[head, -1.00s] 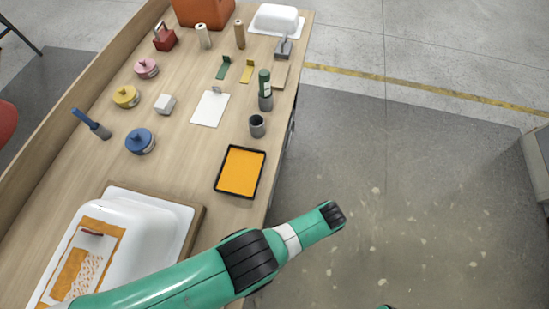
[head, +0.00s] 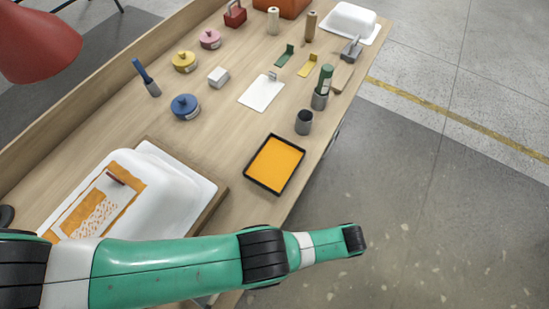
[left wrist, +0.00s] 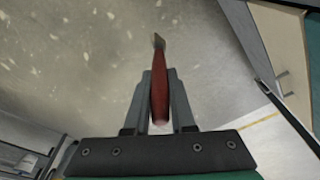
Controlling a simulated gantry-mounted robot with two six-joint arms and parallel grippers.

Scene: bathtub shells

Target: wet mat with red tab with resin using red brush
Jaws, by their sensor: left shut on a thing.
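My left gripper (left wrist: 160,78) is shut on the red brush (left wrist: 160,95) in the left wrist view. The brush's narrow tan end points away, over the grey floor. In the head view my left arm crosses the foreground; its gripper and the brush are not visible there. A white tub shell (head: 180,180) lies at the lower left of the bench. On it are orange patches and a pale mat with orange speckles (head: 96,216). A small dark red tab (head: 116,178) shows near its upper end. A black-rimmed tray (head: 247,176) holds orange resin. My right gripper is not in view.
A grey cup (head: 304,122) and a green-topped holder (head: 322,88) stand near the bench edge. Floor right of the bench is open.

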